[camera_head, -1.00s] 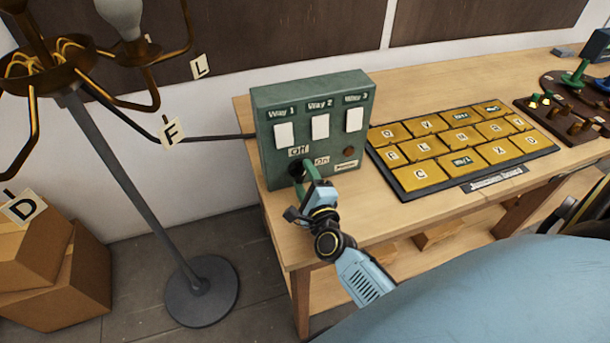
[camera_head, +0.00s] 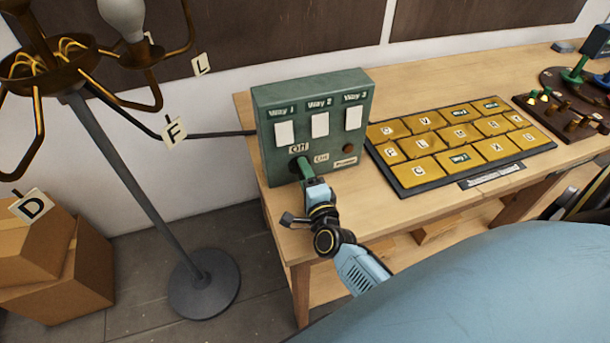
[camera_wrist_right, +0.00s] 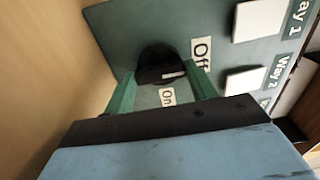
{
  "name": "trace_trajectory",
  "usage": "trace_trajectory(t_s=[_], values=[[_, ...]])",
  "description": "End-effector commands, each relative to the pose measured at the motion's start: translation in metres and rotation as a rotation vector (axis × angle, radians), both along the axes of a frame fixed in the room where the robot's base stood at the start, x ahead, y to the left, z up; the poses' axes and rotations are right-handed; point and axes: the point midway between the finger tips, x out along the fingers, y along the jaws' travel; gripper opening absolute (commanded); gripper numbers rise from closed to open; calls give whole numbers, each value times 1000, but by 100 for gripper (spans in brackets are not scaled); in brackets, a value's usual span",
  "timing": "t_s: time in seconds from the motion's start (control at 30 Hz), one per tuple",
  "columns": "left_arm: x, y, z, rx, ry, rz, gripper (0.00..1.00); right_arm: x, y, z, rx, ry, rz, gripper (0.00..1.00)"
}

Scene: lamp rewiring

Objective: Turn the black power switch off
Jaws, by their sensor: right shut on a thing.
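The black power switch (camera_wrist_right: 156,62) is a round knob with a white mark, on the front of the green control box (camera_head: 270,130). "Off" and "On" labels sit beside it; in the wrist view the white mark lies between them. My right gripper (camera_wrist_right: 163,82) is shut on the switch, with one green finger on each side of it. In the head view the right gripper (camera_head: 301,165) reaches the box's lower left front and mostly hides the switch. My left gripper is in neither view.
The box stands on a wooden table (camera_head: 400,230). A board of yellow letter tiles (camera_head: 455,145) lies to its right. A dark cable runs from the lamp to the box.

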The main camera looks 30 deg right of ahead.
Motion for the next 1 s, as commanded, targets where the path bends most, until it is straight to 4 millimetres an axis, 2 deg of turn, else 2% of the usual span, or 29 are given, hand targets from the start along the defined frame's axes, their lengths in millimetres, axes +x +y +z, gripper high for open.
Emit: trace_trajectory(t_s=[0.17, 0.2, 0.33, 0.6, 0.73, 0.87, 1.0], values=[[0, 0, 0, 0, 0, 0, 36, 0, 0, 0, -5, 1, 0, 34], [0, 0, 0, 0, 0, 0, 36, 0, 0, 0, -6, 1, 0, 62], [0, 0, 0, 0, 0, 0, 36, 0, 0, 0, -4, 1, 0, 78], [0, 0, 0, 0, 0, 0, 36, -1, 0, 0, -2, 0, 0, 78], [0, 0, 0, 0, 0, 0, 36, -8, 2, -1, -1, 2, 0, 78], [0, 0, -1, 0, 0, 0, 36, -28, 7, -2, -1, 4, 0, 78], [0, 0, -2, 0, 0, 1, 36, -59, 14, -2, -1, 4, 1, 78]])
